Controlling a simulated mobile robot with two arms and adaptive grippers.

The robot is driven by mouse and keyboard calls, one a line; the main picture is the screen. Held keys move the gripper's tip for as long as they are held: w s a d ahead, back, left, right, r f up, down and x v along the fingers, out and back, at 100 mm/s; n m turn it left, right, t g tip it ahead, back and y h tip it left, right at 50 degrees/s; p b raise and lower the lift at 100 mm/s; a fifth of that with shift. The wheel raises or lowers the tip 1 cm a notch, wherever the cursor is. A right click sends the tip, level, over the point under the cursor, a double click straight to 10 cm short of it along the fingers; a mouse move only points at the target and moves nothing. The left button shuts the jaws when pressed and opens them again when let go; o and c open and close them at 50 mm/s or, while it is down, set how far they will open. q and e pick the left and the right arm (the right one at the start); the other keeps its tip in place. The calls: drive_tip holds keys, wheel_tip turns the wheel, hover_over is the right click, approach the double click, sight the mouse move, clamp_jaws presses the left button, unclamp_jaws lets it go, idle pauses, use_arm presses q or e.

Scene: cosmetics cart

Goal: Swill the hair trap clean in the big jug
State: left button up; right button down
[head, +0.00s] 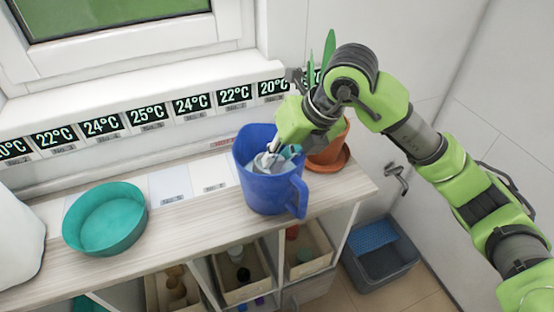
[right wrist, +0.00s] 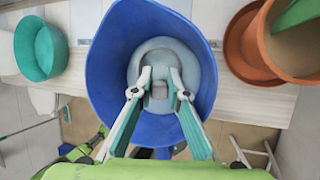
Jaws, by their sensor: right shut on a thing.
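The big blue jug (head: 268,192) stands on the wooden cart top, its handle towards the front right. My right gripper (head: 268,160) reaches down into its mouth from above. In the right wrist view the hair trap (right wrist: 166,54) is a pale grey round disc inside the jug (right wrist: 104,70). The tips of my right gripper (right wrist: 162,88) are shut on its small grey middle part. The jug wall and the fingers hide most of the trap in the head view. I cannot tell how deep it sits. My left gripper is not in view.
A teal bowl (head: 84,243) stands at the left of the top. A plant pot (head: 329,149) on a terracotta saucer (head: 341,163) is close behind the jug at right. Wooden bins (head: 240,292) sit below. A grey crate (head: 377,277) is on the floor.

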wheel_tip(320, 180, up, 14)
drive_tip(key=p, duration=0.7)
drive_tip(key=shift+p, duration=0.35)
